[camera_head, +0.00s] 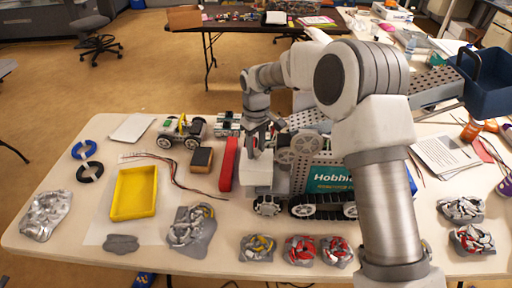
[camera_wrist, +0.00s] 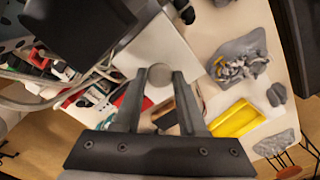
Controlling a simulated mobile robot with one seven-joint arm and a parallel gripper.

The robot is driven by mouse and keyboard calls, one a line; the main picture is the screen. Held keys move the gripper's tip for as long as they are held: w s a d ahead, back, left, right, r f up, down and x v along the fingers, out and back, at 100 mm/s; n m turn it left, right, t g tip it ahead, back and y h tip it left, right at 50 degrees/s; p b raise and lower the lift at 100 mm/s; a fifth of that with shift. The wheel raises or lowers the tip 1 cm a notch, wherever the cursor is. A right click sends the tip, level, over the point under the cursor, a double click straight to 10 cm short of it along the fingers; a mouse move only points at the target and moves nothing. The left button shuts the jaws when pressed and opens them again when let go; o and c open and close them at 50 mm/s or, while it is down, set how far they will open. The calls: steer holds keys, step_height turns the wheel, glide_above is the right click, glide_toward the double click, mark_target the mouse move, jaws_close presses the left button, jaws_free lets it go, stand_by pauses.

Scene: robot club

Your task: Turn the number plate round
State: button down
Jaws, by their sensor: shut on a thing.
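My gripper (camera_head: 262,144) is at the top of a white block-like plate (camera_head: 258,177), at the left end of a wheeled robot on the table. In the wrist view my two fingers (camera_wrist: 158,76) are closed on a small round grey knob (camera_wrist: 160,75). The plate's pale top (camera_wrist: 168,45) shows just beyond the knob. I take this white piece for the number plate, but no number shows on it. Its lower part and far side are hidden.
The tracked robot with a teal sign (camera_head: 330,178) stands close on the right. A red bar (camera_head: 228,163) stands close on the left. A yellow tray (camera_head: 134,192), a small wheeled car (camera_head: 181,131) and several grey part bags lie around. A dark blue crate (camera_head: 488,85) is far right.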

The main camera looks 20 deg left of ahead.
stand_by(0.4)
steer(key=shift+c, duration=2.4)
jaws_free()
step_height(320, 180, up, 18)
steer(key=shift+f+p, duration=0.25)
steer(key=shift+p, duration=0.05)
steer(key=shift+d, duration=0.1)
steer(key=s+d+r+m+t, duration=0.1)
steer(key=s+d+r+m, duration=0.3)
steer(key=d, duration=0.5)
steer(key=s+d+r+m+t, duration=0.1)
steer(key=s+d+r+t, duration=0.1)
steer(key=s+d+r, duration=0.6)
steer(key=s+d+f+m+t, duration=0.1)
steer(key=s+d+f+m, duration=0.2)
steer(key=s+d, duration=0.4)
steer(key=s+d+f+m+t, duration=0.1)
steer(key=s+d+f+m, duration=0.2)
steer(key=s+d, duration=0.4)
steer(key=shift+s+d+f+m+t, duration=0.15)
steer(key=shift+s+f+m+t, duration=0.15)
steer(key=shift+f, duration=0.05)
